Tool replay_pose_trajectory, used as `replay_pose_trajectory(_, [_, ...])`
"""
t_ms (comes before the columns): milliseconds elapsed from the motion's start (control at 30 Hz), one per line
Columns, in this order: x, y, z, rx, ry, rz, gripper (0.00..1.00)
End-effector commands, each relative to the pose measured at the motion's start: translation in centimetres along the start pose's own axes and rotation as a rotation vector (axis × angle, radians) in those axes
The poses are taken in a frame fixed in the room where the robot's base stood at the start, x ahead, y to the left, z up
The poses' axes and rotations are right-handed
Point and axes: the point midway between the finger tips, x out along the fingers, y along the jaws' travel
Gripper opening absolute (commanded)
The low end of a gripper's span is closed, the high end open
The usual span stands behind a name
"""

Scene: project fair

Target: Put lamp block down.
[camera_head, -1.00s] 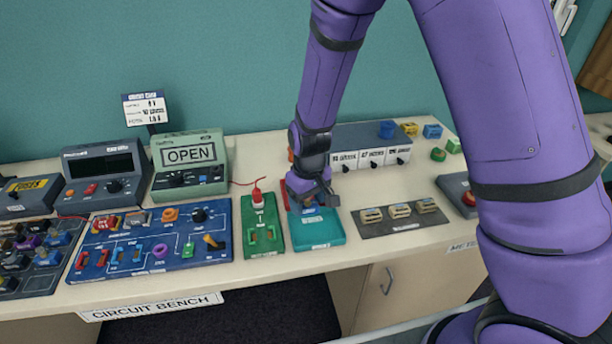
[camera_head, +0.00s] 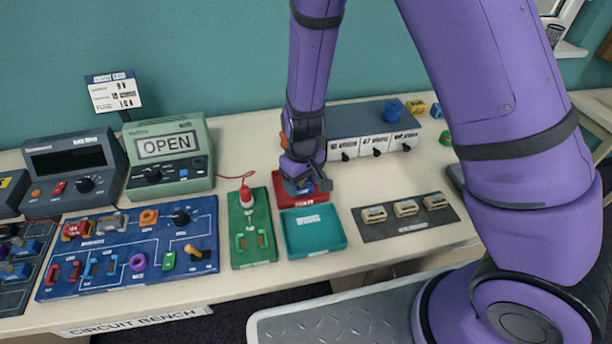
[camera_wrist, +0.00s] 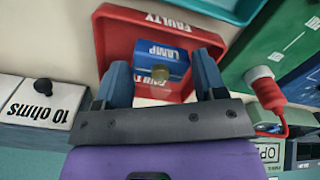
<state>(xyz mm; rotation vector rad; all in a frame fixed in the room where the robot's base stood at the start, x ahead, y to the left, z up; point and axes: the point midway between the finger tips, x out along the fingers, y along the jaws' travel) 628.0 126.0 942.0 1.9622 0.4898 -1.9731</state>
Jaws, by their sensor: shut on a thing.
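The blue lamp block (camera_wrist: 160,52), with a LAMP label and a yellowish round part, is between the two fingers of my gripper (camera_wrist: 162,78) in the wrist view. My gripper is shut on it. Behind the block is the red tray marked FAULTY (camera_wrist: 115,45). In the head view my gripper (camera_head: 306,186) is over this red tray (camera_head: 312,200) and hides most of the block. I cannot tell whether the block touches the tray floor. The teal tray (camera_head: 325,237) in front is empty apart from a label.
The green board with a red-topped part (camera_head: 252,245) stands left of the trays. The dark mat with several small parts (camera_head: 390,223) lies to the right. A grey box with labelled switches (camera_head: 350,122) stands behind. The green OPEN meter (camera_head: 145,175) is at the back left.

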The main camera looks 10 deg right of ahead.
Motion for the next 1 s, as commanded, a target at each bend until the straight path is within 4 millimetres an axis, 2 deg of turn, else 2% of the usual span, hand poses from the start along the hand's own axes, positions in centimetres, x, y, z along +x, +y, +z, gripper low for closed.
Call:
replay_pose_trajectory(767, [1.2, 0.0, 0.0, -0.001, 0.001, 0.0, 0.37])
replay_pose_trajectory(800, [1.2, 0.0, 0.0, -0.001, 0.001, 0.0, 0.67])
replay_pose_trajectory(900, [1.2, 0.0, 0.0, -0.001, 0.001, 0.0, 0.9])
replay_pose_trajectory(1000, [1.2, 0.0, 0.0, -0.001, 0.001, 0.0, 0.9])
